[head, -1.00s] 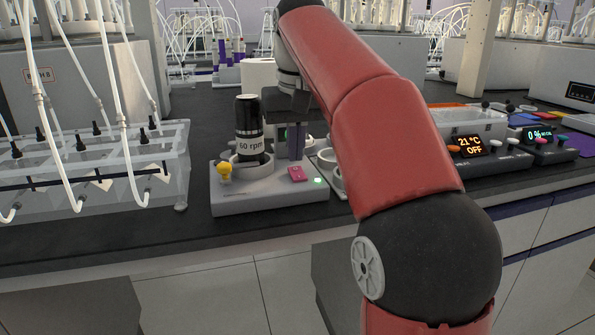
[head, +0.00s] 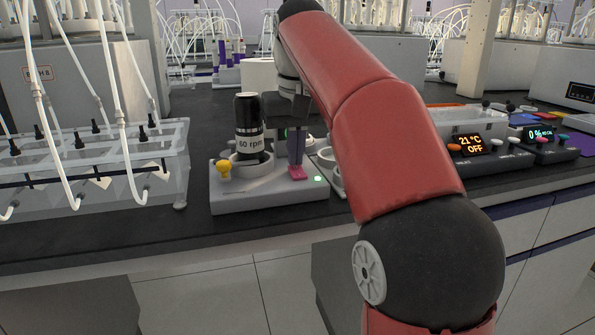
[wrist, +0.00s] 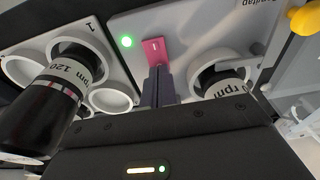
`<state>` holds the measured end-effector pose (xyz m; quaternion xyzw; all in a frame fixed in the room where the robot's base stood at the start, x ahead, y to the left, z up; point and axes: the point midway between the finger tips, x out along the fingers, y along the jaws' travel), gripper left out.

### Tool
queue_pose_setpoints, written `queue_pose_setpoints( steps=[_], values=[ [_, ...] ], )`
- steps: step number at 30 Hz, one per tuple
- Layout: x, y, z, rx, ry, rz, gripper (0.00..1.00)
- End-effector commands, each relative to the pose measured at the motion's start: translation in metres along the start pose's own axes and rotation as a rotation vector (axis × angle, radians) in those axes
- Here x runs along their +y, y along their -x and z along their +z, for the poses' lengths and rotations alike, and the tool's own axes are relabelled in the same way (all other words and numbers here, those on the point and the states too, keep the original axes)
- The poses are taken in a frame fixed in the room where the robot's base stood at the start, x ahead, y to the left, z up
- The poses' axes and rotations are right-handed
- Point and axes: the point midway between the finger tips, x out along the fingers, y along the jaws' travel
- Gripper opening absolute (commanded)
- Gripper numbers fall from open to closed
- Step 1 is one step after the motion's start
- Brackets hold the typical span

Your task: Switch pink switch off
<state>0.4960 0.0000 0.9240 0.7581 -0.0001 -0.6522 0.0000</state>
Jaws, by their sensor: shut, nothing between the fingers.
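The pink switch (head: 297,173) is on the front right of a grey stirrer base (head: 265,197). A green light (head: 318,179) beside it is lit. My gripper (head: 296,158) is shut and empty, pointing down, with its tips at the switch and covering part of it. In the wrist view the fingers (wrist: 158,82) end at the near end of the pink switch (wrist: 154,48), seemingly touching it. The exact contact is hidden. The green light also shows in the wrist view (wrist: 126,41).
A clear tank with tubes (head: 95,165) is at the left. Another black bottle (wrist: 45,105) is close in the wrist view. Control boxes (head: 490,155) stand at the right.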

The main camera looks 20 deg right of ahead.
Motion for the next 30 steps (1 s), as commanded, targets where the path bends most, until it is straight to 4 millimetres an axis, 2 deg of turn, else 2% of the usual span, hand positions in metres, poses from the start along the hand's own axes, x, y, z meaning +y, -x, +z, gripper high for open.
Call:
queue_pose_setpoints(
  steps=[14,30],
  values=[
    [0.000,-0.006,0.001,-0.001,0.000,0.000,0.00],
    [0.000,0.030,-0.006,0.001,0.000,0.000,0.00]
  ],
)
